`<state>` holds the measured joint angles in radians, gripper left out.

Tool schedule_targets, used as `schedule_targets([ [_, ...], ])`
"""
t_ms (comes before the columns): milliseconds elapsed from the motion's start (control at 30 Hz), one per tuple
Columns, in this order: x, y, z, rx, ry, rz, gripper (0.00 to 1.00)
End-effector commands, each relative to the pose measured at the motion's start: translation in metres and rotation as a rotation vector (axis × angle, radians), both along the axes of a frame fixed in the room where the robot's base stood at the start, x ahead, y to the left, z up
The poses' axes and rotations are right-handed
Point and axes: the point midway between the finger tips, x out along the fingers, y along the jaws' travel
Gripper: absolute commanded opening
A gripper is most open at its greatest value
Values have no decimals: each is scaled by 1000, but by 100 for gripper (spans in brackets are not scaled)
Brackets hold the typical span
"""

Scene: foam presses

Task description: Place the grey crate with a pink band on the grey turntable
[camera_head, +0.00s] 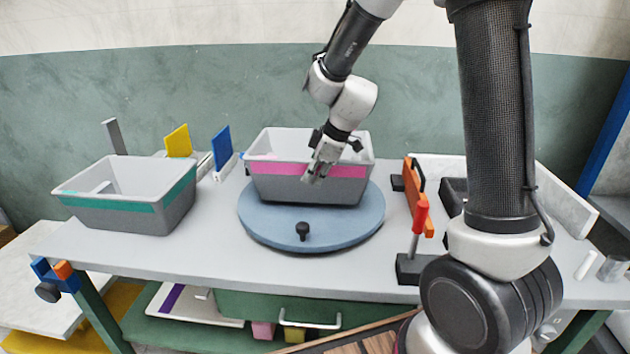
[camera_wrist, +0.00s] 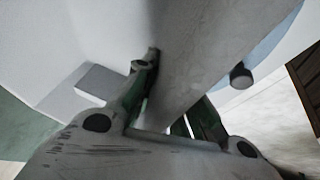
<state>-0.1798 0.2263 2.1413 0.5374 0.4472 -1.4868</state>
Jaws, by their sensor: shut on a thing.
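The grey crate with a pink band (camera_head: 345,172) is upright over the back part of the round blue-grey turntable (camera_head: 265,228). Its base looks to be on the disc, but I cannot tell if it bears fully there. My gripper (camera_head: 316,172) is shut on the crate's front wall, with one finger inside and one outside. In the wrist view, the crate wall (camera_wrist: 200,55) runs between the fingers. A pale block (camera_wrist: 100,82) shows inside the crate. The turntable's black knob (camera_head: 302,230) is at its front, and shows in the wrist view (camera_wrist: 240,76).
A grey crate with a teal band (camera_head: 110,205) stands at the left of the table. A yellow panel (camera_head: 178,141) and a blue panel (camera_head: 221,147) stand behind, between the crates. A red-handled clamp (camera_head: 418,215) stands right of the turntable. The front table strip is clear.

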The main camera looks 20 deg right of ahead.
Motion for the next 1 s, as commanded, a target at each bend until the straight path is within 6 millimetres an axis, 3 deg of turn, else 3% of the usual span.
schedule_targets([
  [133, 0, 0, -17, 0, 2, -2, 0],
  [400, 0, 0, -18, 0, -1, 0, 0],
  [433, 0, 0, -18, -1, -1, -1, 14],
  [533, 0, 0, -18, 0, -1, 0, 33],
  [567, 0, 0, -18, 0, -1, 0, 34],
  [867, 0, 0, -17, 0, -1, 0, 34],
  [1000, -4, -4, -4, 0, -5, 0, 34],
])
